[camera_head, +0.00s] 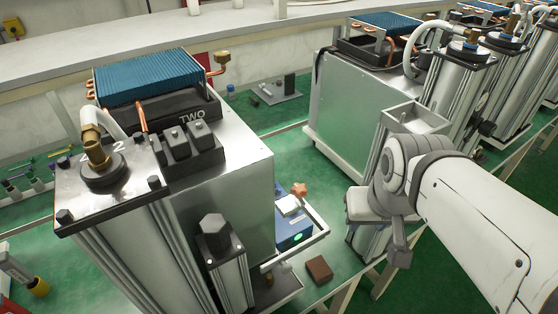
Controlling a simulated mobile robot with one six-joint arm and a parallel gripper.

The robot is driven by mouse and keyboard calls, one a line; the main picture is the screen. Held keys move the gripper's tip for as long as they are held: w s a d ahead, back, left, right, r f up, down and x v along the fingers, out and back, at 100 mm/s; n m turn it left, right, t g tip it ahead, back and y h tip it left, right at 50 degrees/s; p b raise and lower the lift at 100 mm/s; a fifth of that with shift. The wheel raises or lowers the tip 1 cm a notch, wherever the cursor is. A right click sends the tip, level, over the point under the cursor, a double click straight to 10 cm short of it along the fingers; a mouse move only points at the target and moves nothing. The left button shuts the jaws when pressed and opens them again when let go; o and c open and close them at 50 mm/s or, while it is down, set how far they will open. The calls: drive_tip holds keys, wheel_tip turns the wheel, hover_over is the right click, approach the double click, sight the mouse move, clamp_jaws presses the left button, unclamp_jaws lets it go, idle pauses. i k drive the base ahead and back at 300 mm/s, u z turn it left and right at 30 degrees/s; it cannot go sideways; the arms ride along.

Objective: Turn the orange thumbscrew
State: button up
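The orange thumbscrew (300,190) is a small lobed knob. It sits at the upper right of a blue box (290,228) with a white top piece and a lit green spot, beside the metal column unit marked TWO. My gripper (374,208) is at the end of the grey-white arm that comes in from the right. It is to the right of the thumbscrew and apart from it in the picture. The fingers are small and seen at an angle, so their opening does not show clearly.
The tall unit marked TWO (235,160), with a blue finned cooler (147,76) on top, fills the left. A second metal unit (350,110) stands behind my arm. A brown block (319,268) lies on the green bench.

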sight(299, 190)
drive_tip(key=u, duration=1.85)
drive_tip(key=k, duration=1.15)
drive_tip(key=z, duration=0.85)
drive_tip(key=i, duration=1)
drive_tip(key=u, duration=0.1)
